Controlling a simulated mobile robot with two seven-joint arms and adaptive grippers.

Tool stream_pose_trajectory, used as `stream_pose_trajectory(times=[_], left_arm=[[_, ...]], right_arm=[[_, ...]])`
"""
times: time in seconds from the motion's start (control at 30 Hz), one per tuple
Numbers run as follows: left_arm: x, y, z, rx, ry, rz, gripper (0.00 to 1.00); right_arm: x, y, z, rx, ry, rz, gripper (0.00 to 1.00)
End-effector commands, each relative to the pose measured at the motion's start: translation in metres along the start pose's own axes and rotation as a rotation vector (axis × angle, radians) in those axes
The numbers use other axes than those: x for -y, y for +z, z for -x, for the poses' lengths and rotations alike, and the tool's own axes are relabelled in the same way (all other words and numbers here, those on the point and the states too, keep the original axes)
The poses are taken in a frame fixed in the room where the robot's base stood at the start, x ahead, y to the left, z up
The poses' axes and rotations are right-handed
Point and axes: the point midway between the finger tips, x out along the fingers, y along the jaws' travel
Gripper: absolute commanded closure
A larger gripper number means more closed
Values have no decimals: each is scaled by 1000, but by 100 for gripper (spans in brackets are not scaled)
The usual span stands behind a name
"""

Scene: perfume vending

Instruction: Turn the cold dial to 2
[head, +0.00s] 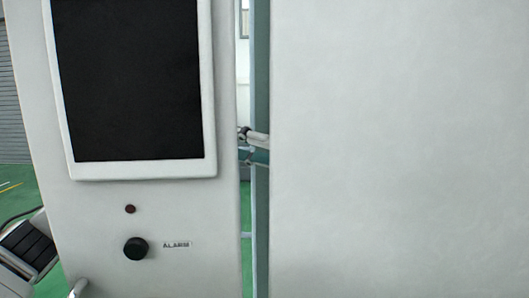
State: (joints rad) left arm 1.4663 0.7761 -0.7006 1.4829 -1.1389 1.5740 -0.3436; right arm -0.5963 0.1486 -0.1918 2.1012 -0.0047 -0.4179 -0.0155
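No dial marked cold and no numbers show in the head view. A round black knob (136,248) sits low on a white machine panel (210,265). A small label (177,245) to its right seems to read "ALARM". A small dark red light or button (130,209) is just above the knob. Neither of my grippers shows in this view, so their state and place are hidden.
A dark screen (135,80) in a white frame fills the upper panel. A large blank white surface (400,150) fills the right side. A narrow gap with a grey-green post (261,60) lies between. A dark keyboard-like part (28,245) juts out lower left, above green floor.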

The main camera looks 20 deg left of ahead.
Motion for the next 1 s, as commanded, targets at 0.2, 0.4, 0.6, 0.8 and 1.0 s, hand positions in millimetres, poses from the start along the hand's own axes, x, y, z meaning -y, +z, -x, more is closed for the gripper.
stream_pose_trajectory(times=[0.2, 0.4, 0.6, 0.8, 1.0], left_arm=[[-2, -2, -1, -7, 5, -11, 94], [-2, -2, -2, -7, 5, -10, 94], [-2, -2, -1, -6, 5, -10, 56], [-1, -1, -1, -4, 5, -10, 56], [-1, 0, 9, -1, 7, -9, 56]], right_arm=[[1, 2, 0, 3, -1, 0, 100], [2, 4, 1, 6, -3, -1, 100], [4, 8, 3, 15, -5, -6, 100], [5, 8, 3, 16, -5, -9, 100], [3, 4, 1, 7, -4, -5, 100]])
